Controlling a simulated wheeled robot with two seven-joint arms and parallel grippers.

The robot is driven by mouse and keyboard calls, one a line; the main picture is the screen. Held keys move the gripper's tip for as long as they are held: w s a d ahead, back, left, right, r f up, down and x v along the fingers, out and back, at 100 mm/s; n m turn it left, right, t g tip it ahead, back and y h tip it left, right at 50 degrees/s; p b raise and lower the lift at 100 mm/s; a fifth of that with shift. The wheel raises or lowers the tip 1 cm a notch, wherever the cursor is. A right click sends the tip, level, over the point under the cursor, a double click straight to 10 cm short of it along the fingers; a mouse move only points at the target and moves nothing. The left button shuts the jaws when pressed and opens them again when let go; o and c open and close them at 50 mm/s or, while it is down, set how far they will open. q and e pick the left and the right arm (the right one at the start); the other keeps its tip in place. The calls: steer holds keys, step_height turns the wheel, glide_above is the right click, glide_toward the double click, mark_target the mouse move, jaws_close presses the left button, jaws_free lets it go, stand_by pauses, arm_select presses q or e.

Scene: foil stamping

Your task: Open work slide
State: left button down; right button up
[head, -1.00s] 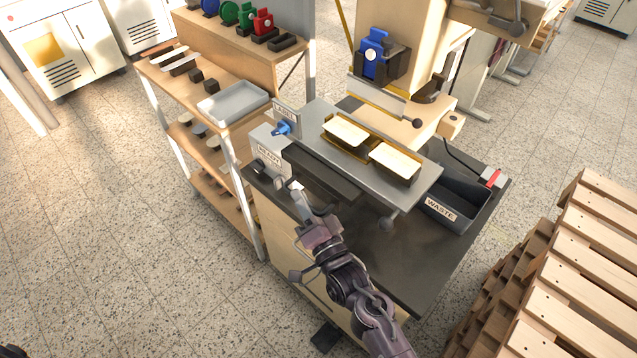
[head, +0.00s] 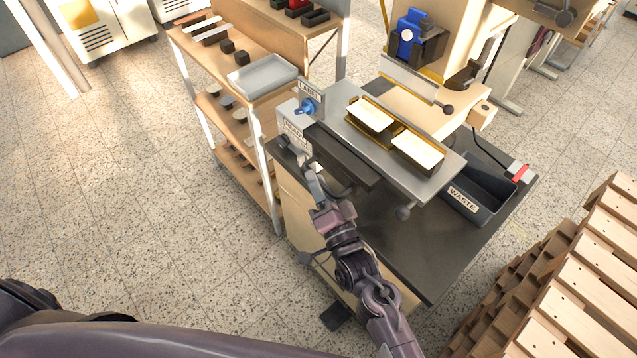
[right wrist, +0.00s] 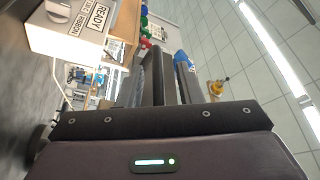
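The work slide (head: 376,151) is a grey plate on the stamping machine, carrying two gold-edged nests with pale cards, one nest (head: 369,122) left and one nest (head: 417,152) right. A dark round knob (head: 404,213) sticks out at its front right corner. My right gripper (head: 326,184) is in front of the machine's left end, left of the knob and apart from it. My left gripper is out of view; a purple arm link of mine crosses the bottom.
A black WASTE bin (head: 480,195) is right of the slide. A shelf rack (head: 262,105) with a grey tray stands left; wooden pallets (head: 575,270) are at the right.

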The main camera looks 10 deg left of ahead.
steer(key=b+v, duration=0.1)
steer(key=v, duration=0.6)
steer(key=shift+s+d+b, duration=0.2)
steer(key=shift+s+b, duration=0.15)
steer(key=s+d+f+n+g+h, duration=0.15)
steer(key=d+f, duration=0.25)
steer(key=f, duration=0.7)
steer(key=s+d+f+n+g+h, duration=0.1)
steer(key=s+d+f+g+h, duration=0.25)
steer(key=f, duration=0.75)
steer(key=s+d+f+n+g+h, duration=0.15)
steer(key=d+f, duration=0.25)
steer(key=f, duration=0.7)
steer(key=s+d+f+n+g+h, duration=0.1)
steer(key=s+d+f+g, duration=0.2)
steer(key=s+d+f, duration=0.2)
steer(key=s+d+f+n+g+h, duration=0.1)
steer(key=s+d+f, duration=0.5)
steer(key=s, duration=0.6)
steer(key=s+d+f+n+g+h, duration=0.1)
steer(key=s+d+f+g+h, duration=0.2)
steer(key=s+d+f+g, duration=0.2)
steer(key=s+d, duration=0.1)
steer(key=s, duration=0.2)
steer(key=shift+s+f, duration=0.25)
steer(key=shift+f, duration=0.05)
steer(key=shift+h, duration=0.25)
